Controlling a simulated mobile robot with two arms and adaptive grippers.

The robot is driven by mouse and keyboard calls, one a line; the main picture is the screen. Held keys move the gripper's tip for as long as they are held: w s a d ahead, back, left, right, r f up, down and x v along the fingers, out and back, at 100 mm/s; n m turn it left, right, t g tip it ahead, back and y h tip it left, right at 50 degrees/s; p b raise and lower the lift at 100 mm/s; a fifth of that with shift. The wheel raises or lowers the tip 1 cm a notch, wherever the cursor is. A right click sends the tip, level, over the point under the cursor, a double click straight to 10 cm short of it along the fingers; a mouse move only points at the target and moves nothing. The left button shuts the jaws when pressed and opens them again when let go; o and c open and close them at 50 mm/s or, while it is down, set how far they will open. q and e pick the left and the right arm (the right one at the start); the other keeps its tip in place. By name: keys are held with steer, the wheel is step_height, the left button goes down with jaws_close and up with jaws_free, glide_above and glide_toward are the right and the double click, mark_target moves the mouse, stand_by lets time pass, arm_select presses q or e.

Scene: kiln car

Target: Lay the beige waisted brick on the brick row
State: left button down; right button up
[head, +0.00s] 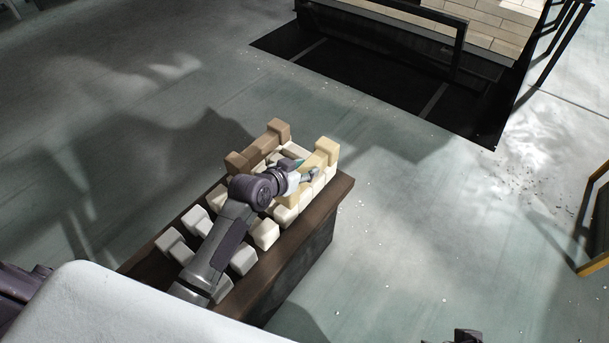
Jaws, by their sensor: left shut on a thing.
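The beige waisted brick (326,150) is at the far right end of the dark bench, its thick far end showing. My left gripper (308,176) is shut on its narrower middle; the arm and gripper hide part of it. It sits over or on the paler cream bricks of the brick row (287,214); I cannot tell if it touches them. A brown waisted brick (258,150) lies beside it on the left, on the same row. A dark part at the bottom edge (465,337) may be my right gripper; its jaws cannot be made out.
The dark bench (318,213) also carries several pale grey and cream bricks (243,260) nearer to me, partly under my left arm. A kiln car (480,25) with stacked pale bricks stands at the back, behind a black frame. A yellow frame (590,265) is at the right edge. Open floor lies between.

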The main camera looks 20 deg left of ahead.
arm_select(q)
steer(key=shift+f, duration=1)
arm_select(e)
steer(key=shift+f, duration=0.35)
arm_select(q)
steer(key=shift+f+b, duration=0.15)
steer(key=shift+b, duration=0.15)
steer(key=c, duration=0.7)
jaws_free()
arm_select(e)
steer(key=shift+f, duration=0.1)
arm_select(q)
steer(key=shift+o, duration=0.2)
steer(key=shift+s+a+r, duration=0.15)
steer(key=shift+s+r, duration=0.1)
steer(key=p+v, duration=0.1)
steer(key=v, duration=0.2)
steer(key=shift+p, duration=0.3)
steer(key=p+v, duration=0.2)
steer(key=v, duration=0.6)
steer(key=shift+s, duration=0.2)
arm_select(e)
steer(key=x, duration=0.7)
steer(key=shift+s+g, duration=0.3)
